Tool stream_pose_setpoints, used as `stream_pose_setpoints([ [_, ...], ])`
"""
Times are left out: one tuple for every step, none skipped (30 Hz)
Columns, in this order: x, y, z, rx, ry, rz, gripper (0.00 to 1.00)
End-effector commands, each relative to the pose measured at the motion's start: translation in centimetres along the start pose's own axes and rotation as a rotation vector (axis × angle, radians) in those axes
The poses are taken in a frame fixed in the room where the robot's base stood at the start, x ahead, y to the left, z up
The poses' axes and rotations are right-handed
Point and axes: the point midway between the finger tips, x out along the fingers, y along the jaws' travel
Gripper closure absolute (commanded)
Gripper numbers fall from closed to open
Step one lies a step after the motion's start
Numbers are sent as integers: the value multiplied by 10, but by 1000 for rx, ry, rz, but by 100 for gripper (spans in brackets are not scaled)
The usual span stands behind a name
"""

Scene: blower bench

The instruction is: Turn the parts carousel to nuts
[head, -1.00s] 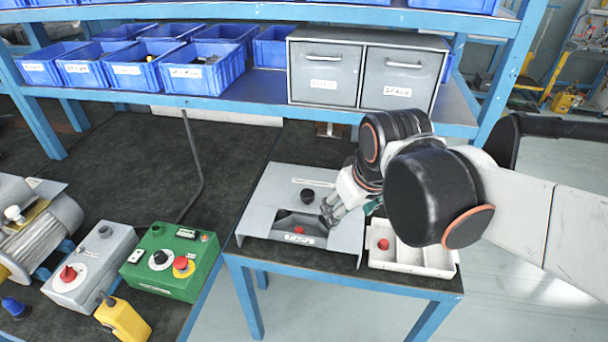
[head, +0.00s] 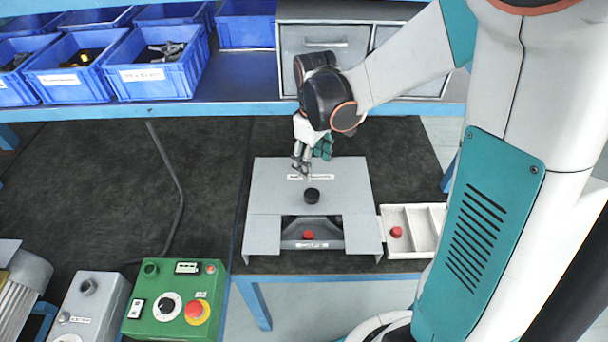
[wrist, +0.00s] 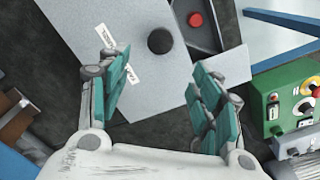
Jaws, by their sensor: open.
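The parts carousel (head: 265,198) is a flat grey housing on the small blue-framed table. A black round knob (head: 312,195) stands on its top, and a white label lies behind the knob. An opening at its front shows a red-topped piece (head: 308,235); the label below it is too small to read. My gripper (head: 304,168) points down over the rear of the housing, behind the knob, apart from it. In the wrist view the fingers (wrist: 160,82) are spread and empty, with the knob (wrist: 161,41) beyond them. Most of the carousel's inside is hidden.
A white divided tray (head: 411,210) with a red round piece stands right of the carousel. A green control box (head: 150,322) and a grey box (head: 93,305) stand front left. The shelf (head: 235,92) with blue bins and grey drawers is close behind my gripper.

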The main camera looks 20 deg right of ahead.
Motion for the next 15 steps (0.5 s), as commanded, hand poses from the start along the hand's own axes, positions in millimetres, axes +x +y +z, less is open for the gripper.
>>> stream_pose_setpoints([
  [7, 0, 0, 0, 0, 0, 41],
  [11, 0, 0, 0, 0, 0, 41],
  [17, 0, 0, 0, 0, 0, 41],
  [22, 0, 0, 0, 0, 0, 41],
  [28, 0, 0, 1, 1, 0, 41],
  [36, 0, 0, 1, 1, 1, 41],
  [42, 0, 0, 1, 1, 1, 41],
  [48, 0, 0, 1, 1, 1, 41],
  [56, 0, 0, 1, 1, 1, 41],
  [62, 0, 0, 1, 1, 1, 41],
  [68, 0, 0, 1, 1, 1, 41],
  [76, 0, 0, 1, 1, 1, 41],
  [82, 0, 0, 1, 1, 1, 41],
  [87, 0, 0, 1, 1, 1, 41],
  [95, 0, 0, 1, 1, 1, 41],
])
